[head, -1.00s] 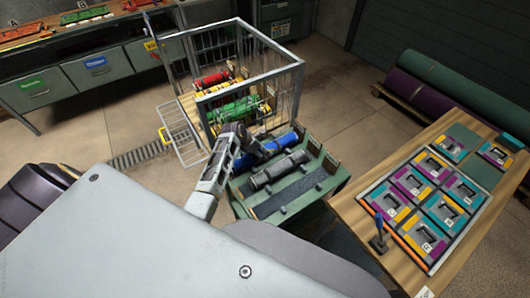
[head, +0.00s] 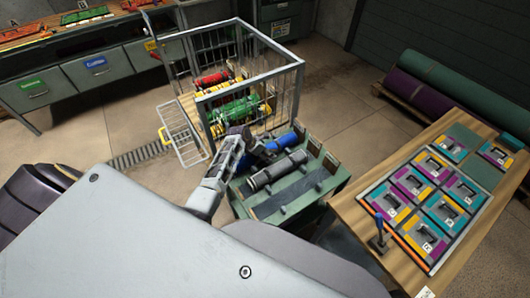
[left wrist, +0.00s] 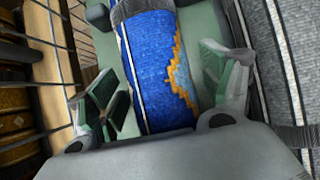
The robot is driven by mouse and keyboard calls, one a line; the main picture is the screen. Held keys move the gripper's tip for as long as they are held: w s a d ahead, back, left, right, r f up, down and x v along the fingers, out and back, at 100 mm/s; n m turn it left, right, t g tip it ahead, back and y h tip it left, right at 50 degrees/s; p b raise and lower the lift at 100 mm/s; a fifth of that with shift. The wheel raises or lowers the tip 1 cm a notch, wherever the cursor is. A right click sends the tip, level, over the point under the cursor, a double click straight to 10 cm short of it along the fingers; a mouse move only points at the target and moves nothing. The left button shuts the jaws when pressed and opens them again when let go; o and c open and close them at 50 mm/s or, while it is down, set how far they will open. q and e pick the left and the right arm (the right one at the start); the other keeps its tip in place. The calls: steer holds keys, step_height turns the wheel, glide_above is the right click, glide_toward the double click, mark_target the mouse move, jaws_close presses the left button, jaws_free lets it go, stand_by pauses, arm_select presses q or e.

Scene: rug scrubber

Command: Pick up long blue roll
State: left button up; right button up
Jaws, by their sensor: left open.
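The long blue roll (head: 284,142) lies on the green rack (head: 262,207), on the side toward the wire cage. In the left wrist view the blue roll (left wrist: 152,75) has an orange and light-blue pattern and a grey band near the top. My left gripper (head: 258,151) is over the near part of the roll and hides it in the head view. In the left wrist view the left gripper's fingers (left wrist: 165,95) are open, one on each side of the roll. I cannot tell whether they touch it. My right gripper is not in view.
A grey roll (head: 278,170) lies beside the blue one on the rack. A wire cage (head: 280,70) with red, yellow and green rolls stands just behind. A wooden table (head: 352,215) with coloured panels is at the right.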

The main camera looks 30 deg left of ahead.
arm_select(q)
steer(key=shift+c, duration=0.3)
steer(key=c, duration=1.2)
steer(key=shift+r, duration=0.2)
step_height(320, 180, up, 18)
steer(key=shift+f, duration=0.15)
